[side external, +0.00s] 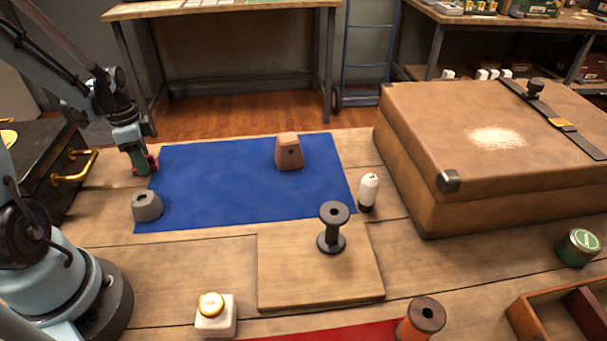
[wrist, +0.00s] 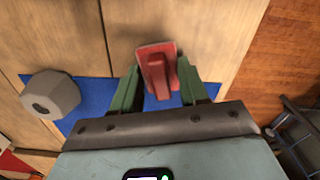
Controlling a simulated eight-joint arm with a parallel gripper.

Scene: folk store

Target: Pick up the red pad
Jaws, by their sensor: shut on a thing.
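The red pad (wrist: 169,52) has a pale edge and a raised red grip block. In the wrist view it lies between the green fingers of my gripper (wrist: 158,75), which are shut on that block. In the side view my gripper (side external: 140,165) is low at the left edge of the blue mat. Only a bit of the red pad (side external: 152,164) shows there, the rest being hidden by the fingers. I cannot tell whether the pad touches the table.
A grey block (side external: 147,206) stands near my gripper on the blue mat (side external: 220,185). A brown block (side external: 289,152) stands farther right on it. A white bottle (side external: 369,190), a dark spool (side external: 332,228) and a big brown case (side external: 480,150) are to the right.

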